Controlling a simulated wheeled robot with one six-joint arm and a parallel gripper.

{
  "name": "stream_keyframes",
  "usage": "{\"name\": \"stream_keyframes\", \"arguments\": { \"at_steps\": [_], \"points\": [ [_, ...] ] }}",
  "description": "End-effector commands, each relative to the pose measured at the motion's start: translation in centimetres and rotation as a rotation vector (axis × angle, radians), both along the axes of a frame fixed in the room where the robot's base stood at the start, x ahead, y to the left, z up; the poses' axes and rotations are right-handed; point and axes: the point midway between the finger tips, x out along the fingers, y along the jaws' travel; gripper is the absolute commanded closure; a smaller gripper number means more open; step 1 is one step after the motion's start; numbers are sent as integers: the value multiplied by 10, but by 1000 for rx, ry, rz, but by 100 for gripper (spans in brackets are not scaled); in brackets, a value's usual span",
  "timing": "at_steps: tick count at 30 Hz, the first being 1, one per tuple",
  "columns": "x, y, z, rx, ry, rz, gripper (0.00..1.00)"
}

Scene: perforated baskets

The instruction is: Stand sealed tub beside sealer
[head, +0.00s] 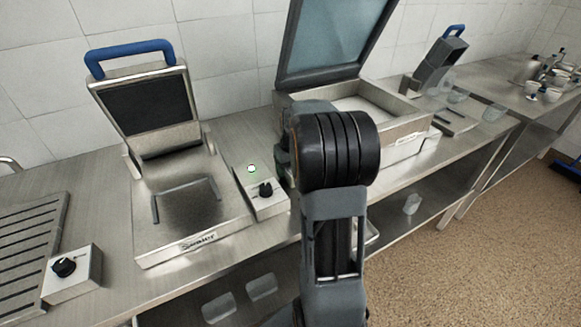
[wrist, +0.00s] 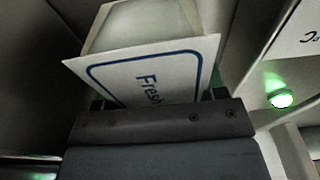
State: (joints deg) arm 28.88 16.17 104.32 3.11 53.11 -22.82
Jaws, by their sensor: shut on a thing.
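The sealer (head: 150,215), named on its front plate, stands on the steel bench left of centre in the head view. Its dark-faced lid with a blue handle (head: 130,52) is raised, and no tub shows in its bed. In the wrist view, my gripper (wrist: 160,100) is shut on the tub (wrist: 145,20), a pale container with a white film (wrist: 125,72) bearing a blue border and the word "Fresh". The film spreads past the tub's rim. In the head view, my own arm hides the gripper and the tub.
A control box (head: 262,205) with a black knob stands right of the sealer, near a lit green lamp (head: 252,169). A chamber machine (head: 405,135) with raised lid stands behind my arm. A slatted rack (head: 25,240) and another knob box (head: 70,285) lie left. Clear tubs sit on the lower shelf.

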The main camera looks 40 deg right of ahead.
Motion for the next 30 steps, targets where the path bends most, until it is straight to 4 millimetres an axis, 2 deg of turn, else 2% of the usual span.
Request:
{"name": "stream_keyframes", "arguments": {
  "at_steps": [3, 4, 12, 30],
  "points": [
    [0, 0, 1, -1, -1, 0, 70],
    [0, 0, 1, -1, -1, 0, 33],
    [0, 0, 0, 0, -1, 0, 7],
    [0, 0, 0, 0, 0, 0, 6]
  ]
}}
